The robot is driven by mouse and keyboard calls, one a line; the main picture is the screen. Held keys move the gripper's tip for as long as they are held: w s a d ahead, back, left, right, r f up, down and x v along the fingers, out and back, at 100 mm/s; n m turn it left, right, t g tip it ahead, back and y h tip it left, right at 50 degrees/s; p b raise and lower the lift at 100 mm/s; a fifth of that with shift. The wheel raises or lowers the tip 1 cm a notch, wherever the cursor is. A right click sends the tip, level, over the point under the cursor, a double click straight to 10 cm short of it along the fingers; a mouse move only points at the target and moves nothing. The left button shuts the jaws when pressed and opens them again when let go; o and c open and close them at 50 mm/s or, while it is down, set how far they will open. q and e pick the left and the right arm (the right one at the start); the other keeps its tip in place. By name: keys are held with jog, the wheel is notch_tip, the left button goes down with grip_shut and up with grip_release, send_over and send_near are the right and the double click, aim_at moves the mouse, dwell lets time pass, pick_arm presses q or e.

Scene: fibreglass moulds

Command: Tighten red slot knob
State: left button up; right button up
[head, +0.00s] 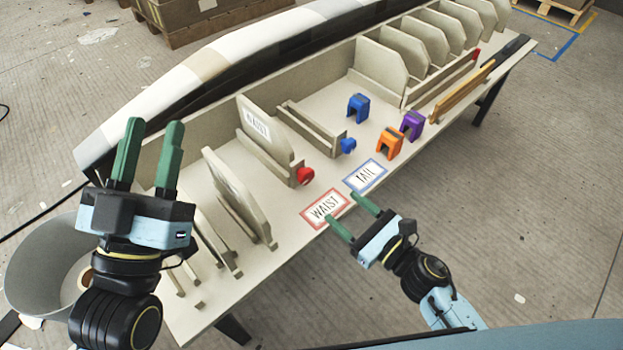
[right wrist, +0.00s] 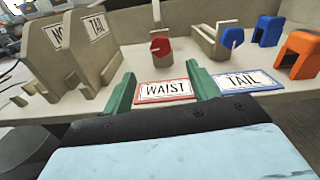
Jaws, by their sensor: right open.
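The red slot knob (head: 305,175) is on the near end of a slot that holds an upright labelled board (head: 259,133). The knob also shows in the right wrist view (right wrist: 160,46), beyond and between my fingertips. My right gripper (head: 349,213) is open and empty near the table's front edge, by the WAIST card (head: 325,209), apart from the knob. The right wrist view shows its two green fingers (right wrist: 163,90) on either side of that card. My left gripper (head: 153,140) is open and empty, raised over the table's left end, far from the knob.
A blue knob (head: 348,145) is on the neighbouring empty slot. Blue, orange (head: 389,142) and purple (head: 412,124) clamps stand to the right. A TAIL card (head: 365,176) lies beside the WAIST card. Upright boards (head: 240,195) stand left of the red knob. A grey bin (head: 45,265) is at left.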

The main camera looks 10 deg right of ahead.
aim_at(309, 178)
jog(key=b+x, duration=0.1)
jog(key=x, duration=0.9)
pick_arm(q)
jog(key=shift+s+a+r+t+h+b, duration=0.2)
jog(key=shift+s+r+t, duration=0.25)
jog(key=shift+t, duration=0.2)
jog(key=shift+s+a+r+t+h+b, duration=0.1)
jog(key=shift+s+r+t+h+b, duration=0.15)
jog(key=shift+s+t, duration=0.3)
pick_arm(e)
jog(key=shift+x, duration=0.75)
pick_arm(q)
jog(key=shift+w, duration=0.1)
pick_arm(e)
jog(key=shift+c, duration=0.3)
jog(key=c, duration=0.9)
